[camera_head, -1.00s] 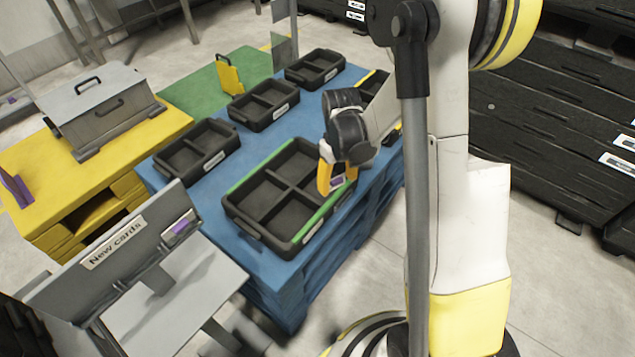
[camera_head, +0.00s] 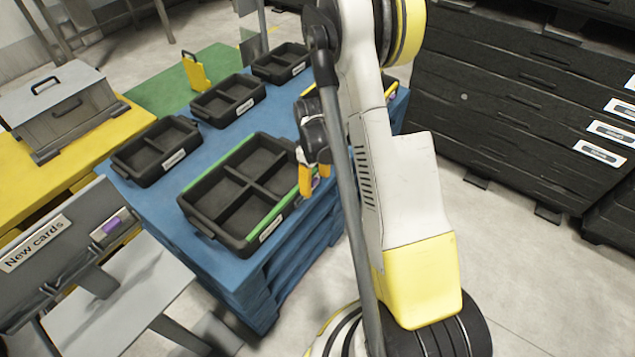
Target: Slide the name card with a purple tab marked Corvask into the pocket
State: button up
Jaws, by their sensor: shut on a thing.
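My gripper (camera_head: 310,180) has yellow fingers and hangs at the right edge of the large black tray, near its green-edged side. It is shut on a small card with a purple patch (camera_head: 316,182), mostly hidden by the fingers; no name on it can be read. The large divided tray (camera_head: 188,208) stands on the blue pallet table with a white label (camera_head: 270,228) on its front right corner side. Another card with a purple tab (camera_head: 110,224) sits on the grey "New cards" board (camera_head: 60,252). I cannot tell which front is the pocket.
Smaller black trays (camera_head: 118,163) stand behind on the blue table (camera_head: 200,262). A yellow stand (camera_head: 195,75) is on the green surface. A grey lidded box (camera_head: 60,105) rests on the yellow table. Black drawer stacks (camera_head: 510,95) line the right; the floor before them is open.

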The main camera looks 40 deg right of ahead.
jog(key=shift+w+a+f, duration=0.3)
jog(key=shift+w+f, duration=0.15)
jog(key=shift+w, duration=0.35)
jog(key=shift+w+a+f, duration=0.3)
jog(key=shift+w+f, duration=0.1)
jog(key=shift+w, duration=0.35)
jog(key=shift+f+b, duration=1.4)
jog(key=shift+f, duration=0.15)
jog(key=shift+f+b, duration=0.3)
jog(key=shift+f, duration=0.1)
jog(key=shift+f, duration=0.45)
jog(key=o, duration=0.9)
jog(key=shift+o, duration=0.2)
jog(key=shift+r, duration=0.1)
